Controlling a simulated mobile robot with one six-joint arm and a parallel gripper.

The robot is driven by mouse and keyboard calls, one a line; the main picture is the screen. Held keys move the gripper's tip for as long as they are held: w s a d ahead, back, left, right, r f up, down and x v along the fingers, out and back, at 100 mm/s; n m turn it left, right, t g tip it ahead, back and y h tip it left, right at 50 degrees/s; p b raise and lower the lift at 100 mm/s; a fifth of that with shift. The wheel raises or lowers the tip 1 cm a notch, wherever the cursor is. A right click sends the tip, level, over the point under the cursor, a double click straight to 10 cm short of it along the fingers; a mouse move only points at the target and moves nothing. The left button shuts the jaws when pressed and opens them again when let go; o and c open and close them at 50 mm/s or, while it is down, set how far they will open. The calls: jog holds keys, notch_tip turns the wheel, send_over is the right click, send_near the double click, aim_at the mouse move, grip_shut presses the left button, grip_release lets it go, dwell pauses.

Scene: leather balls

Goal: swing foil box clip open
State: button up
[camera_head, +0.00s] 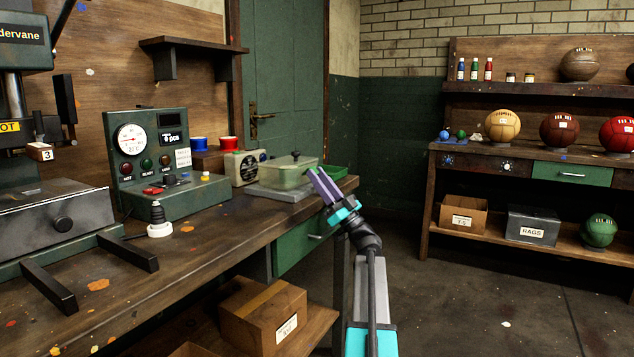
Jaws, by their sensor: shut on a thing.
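The foil box appears to be the translucent pale green box (284,177) with a lid and a dark knob on top. It stands on a grey slab (268,193) near the far end of the workbench. My gripper (314,173) reaches in from the lower right, with its purple fingers at the box's right end. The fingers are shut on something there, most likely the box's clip. The clip itself is hidden by the fingers or too small to make out. The lid looks closed.
A cream gauge box (246,167) and a green control console (170,165) stand to the left on the workbench (215,225). Open floor (470,310) lies to the right, before a shelf with balls.

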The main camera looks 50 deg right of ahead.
jog(key=o, duration=1.1)
jog(key=shift+c, duration=0.2)
jog(key=p+v, duration=0.2)
jog(key=v, duration=1.2)
jog(key=shift+p, duration=0.35)
